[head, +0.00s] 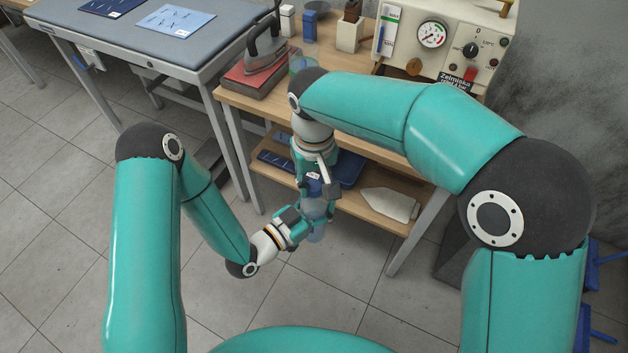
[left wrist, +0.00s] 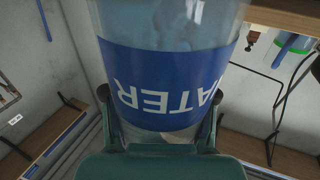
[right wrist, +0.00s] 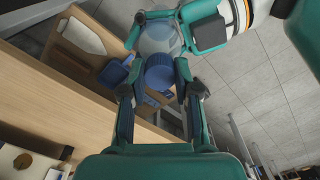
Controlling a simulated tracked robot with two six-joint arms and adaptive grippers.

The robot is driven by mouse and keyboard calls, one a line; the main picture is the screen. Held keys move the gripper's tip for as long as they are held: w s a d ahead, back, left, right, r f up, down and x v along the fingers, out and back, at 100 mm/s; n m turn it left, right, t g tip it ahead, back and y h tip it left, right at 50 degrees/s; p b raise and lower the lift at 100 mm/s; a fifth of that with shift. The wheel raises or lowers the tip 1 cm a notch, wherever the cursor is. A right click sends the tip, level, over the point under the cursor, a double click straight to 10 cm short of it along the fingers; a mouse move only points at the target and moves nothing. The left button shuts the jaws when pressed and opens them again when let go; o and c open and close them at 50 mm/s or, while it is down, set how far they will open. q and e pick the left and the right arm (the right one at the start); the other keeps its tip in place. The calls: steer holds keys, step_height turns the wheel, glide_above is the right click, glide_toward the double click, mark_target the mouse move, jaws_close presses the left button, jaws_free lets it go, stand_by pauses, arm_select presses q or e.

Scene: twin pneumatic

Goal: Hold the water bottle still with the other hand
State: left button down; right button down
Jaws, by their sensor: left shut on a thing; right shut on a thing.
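The water bottle (head: 316,234) is clear, with a blue label reading WATER (left wrist: 160,90) and a blue cap (right wrist: 160,72). It is held upright in the air in front of the wooden bench. The fingers hide part of the bottle in the head view.
The wooden bench (head: 250,107) carries an iron (head: 266,47) on a red block and a control panel (head: 450,38) with a gauge. A padded table stands back left. Open tiled floor lies below.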

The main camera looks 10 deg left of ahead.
steer(key=c, duration=0.8)
jaws_free()
steer(key=shift+c, duration=0.2)
steer(key=shift+r, duration=2.3)
steer(key=shift+c, duration=0.4)
